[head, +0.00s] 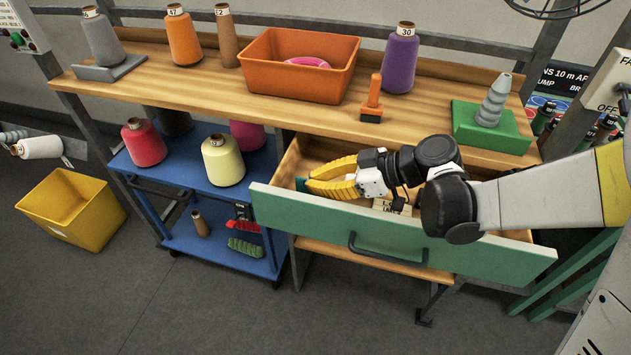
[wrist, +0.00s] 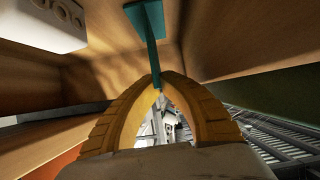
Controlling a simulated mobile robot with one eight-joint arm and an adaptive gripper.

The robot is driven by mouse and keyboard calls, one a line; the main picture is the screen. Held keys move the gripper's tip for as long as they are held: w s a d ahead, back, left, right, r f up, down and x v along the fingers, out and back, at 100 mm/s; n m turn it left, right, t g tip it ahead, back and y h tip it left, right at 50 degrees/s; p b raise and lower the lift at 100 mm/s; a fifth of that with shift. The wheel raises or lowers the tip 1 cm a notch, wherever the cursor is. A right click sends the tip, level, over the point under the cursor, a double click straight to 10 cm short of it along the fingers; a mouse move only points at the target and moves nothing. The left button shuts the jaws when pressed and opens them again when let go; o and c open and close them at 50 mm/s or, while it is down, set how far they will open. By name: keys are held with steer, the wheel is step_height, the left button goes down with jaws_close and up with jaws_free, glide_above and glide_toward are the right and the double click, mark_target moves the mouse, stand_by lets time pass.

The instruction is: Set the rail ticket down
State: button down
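My gripper (head: 312,184), with yellow ribbed fingers, reaches into the open green-fronted drawer (head: 400,240) under the bench top. Its fingertips meet in the wrist view (wrist: 158,88) around a thin teal piece (wrist: 153,40), which looks like the rail ticket. The teal piece also shows as a small patch at the fingertips in the head view (head: 301,185). In the wrist view it extends beyond the fingertips, seen nearly edge-on. Its printed face is not readable, and I cannot tell whether it touches the drawer floor.
A white block with holes (wrist: 58,20) is at the wrist view's upper left. The bench (head: 235,95) holds cones, an orange bin (head: 298,85) and a brush (head: 372,102). A blue cart (head: 185,165) stands left.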

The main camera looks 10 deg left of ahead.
steer(key=c, duration=1.6)
jaws_free()
steer(key=shift+f, duration=0.1)
steer(key=shift+r, duration=0.25)
steer(key=w+p+v, duration=0.1)
steer(key=p+v, duration=0.4)
steer(key=v, duration=0.7)
steer(key=s+d+r+m+t+h, duration=0.1)
steer(key=s+d+m+t+h, duration=0.1)
steer(key=s+d+m+h, duration=0.1)
steer(key=s+d+m+t+h, duration=0.2)
steer(key=s+d+m+h, duration=0.2)
steer(key=d+m, duration=0.4)
steer(key=s+d+r+m+t+h, duration=0.1)
steer(key=s+d+m+h, duration=0.3)
steer(key=d, duration=0.4)
steer(key=shift+r+m+t+h+b, duration=0.35)
steer(key=shift+m+t+h, duration=0.25)
steer(key=shift+m, duration=0.4)
